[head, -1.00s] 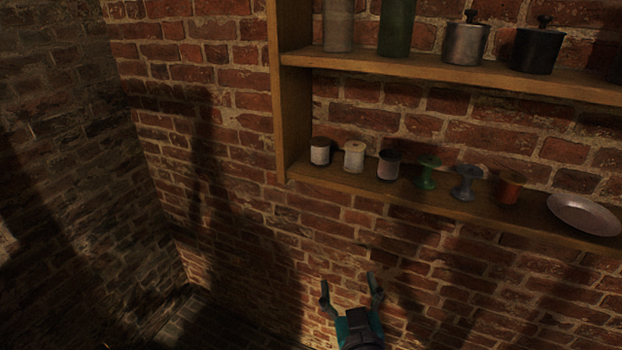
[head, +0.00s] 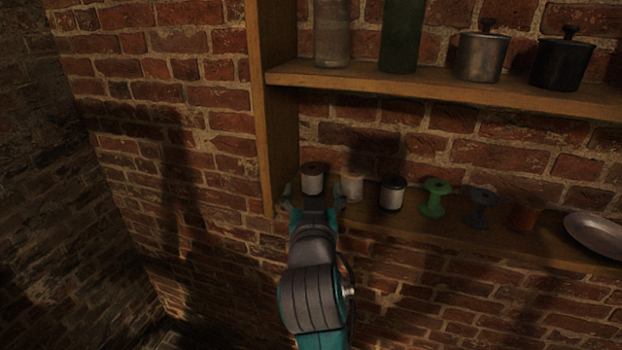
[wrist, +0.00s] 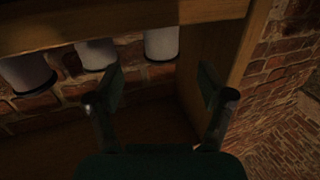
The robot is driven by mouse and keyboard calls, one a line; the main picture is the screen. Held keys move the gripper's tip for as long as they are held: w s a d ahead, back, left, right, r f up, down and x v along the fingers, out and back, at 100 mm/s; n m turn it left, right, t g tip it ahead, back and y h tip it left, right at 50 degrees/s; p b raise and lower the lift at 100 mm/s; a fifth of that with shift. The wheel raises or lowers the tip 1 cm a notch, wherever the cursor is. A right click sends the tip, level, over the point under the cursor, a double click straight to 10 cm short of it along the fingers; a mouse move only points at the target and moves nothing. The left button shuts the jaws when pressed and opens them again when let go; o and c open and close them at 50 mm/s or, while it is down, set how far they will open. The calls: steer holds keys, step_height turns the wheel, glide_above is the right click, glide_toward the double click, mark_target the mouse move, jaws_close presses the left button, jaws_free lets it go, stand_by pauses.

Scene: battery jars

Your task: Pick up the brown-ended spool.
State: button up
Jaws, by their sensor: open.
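The brown-ended spool (head: 313,182), wound with whitish thread, stands upright at the left end of the lower shelf (head: 430,229), close to the wooden upright. My gripper (head: 312,196) is open and empty in front of it; its fingers flank the spool in the head view. In the wrist view, which looks upside down, the spool nearest the upright (wrist: 162,42) appears between and beyond the open fingers (wrist: 163,88), partly hidden by the shelf edge. I see no finger touching it.
A pale-ended spool (head: 352,187) stands close on the right, beside my right finger. Then come a black-ended spool (head: 392,194), green (head: 434,198), dark grey (head: 482,208) and orange-brown (head: 525,214) ones, and a plate (head: 594,233). The wooden upright (head: 273,110) is close left. Pots stand above.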

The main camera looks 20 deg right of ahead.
mark_target(312, 180)
steer(key=shift+x, duration=3.5)
steer(key=shift+a, duration=0.1)
steer(key=c, duration=1.1)
